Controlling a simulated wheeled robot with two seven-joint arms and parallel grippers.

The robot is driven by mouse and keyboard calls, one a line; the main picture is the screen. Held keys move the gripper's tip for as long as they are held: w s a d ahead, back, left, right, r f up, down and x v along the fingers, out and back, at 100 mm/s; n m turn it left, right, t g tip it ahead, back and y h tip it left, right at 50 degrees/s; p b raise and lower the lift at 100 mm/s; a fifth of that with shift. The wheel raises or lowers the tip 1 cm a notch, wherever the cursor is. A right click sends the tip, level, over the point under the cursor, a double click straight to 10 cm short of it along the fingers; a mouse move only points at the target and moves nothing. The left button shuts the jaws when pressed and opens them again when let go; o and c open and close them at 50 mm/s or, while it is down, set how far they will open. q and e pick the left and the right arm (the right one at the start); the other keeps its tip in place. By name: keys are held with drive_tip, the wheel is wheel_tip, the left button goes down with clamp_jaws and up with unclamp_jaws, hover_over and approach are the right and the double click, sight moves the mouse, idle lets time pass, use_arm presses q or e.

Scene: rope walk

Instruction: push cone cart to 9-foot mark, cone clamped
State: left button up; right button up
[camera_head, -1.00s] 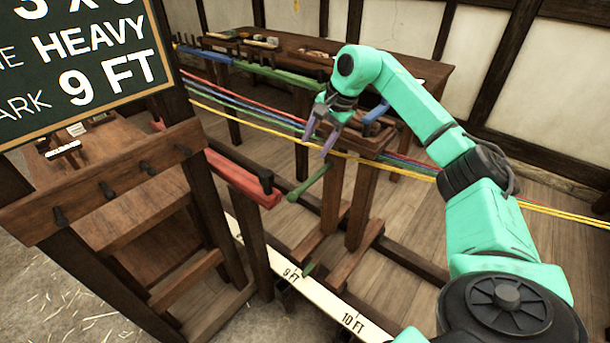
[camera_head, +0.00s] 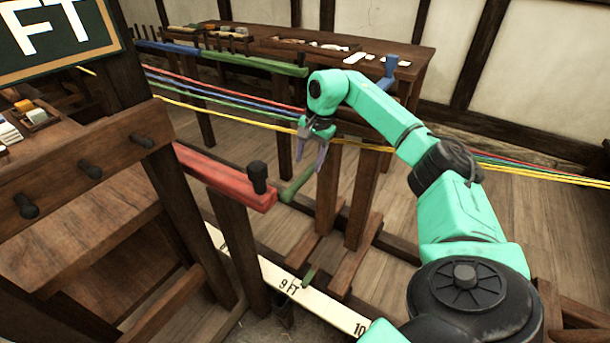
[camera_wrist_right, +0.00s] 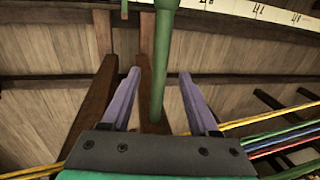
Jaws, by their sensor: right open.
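The cart (camera_head: 360,205) is a dark wooden frame with two upright posts, standing on low rails right of the red beam. A green bar (camera_head: 298,184) sticks out from it to the left, and a small green pointer (camera_head: 309,276) hangs over the white scale just right of the "9 FT" label (camera_head: 288,285). My right gripper (camera_head: 310,165) is open, pointing down at the green bar. In the right wrist view, the green bar (camera_wrist_right: 158,95) runs between the open fingers; contact cannot be told. My arm hides the cart's top; cone and clamp cannot be made out.
Coloured ropes (camera_head: 225,103) stretch across behind the gripper. A red beam (camera_head: 225,177) with a black knob ends left of it. A pegged wooden rack (camera_head: 90,170) fills the left.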

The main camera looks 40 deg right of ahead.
sight(305, 174)
drive_tip(key=f, duration=0.2)
drive_tip(key=w+f, duration=0.1)
drive_tip(key=f, duration=0.2)
drive_tip(key=shift+a+f, duration=0.15)
drive_tip(key=shift+f, duration=0.15)
drive_tip(key=shift+w, duration=0.1)
clamp_jaws()
drive_tip(key=shift+r, duration=0.1)
idle(0.8)
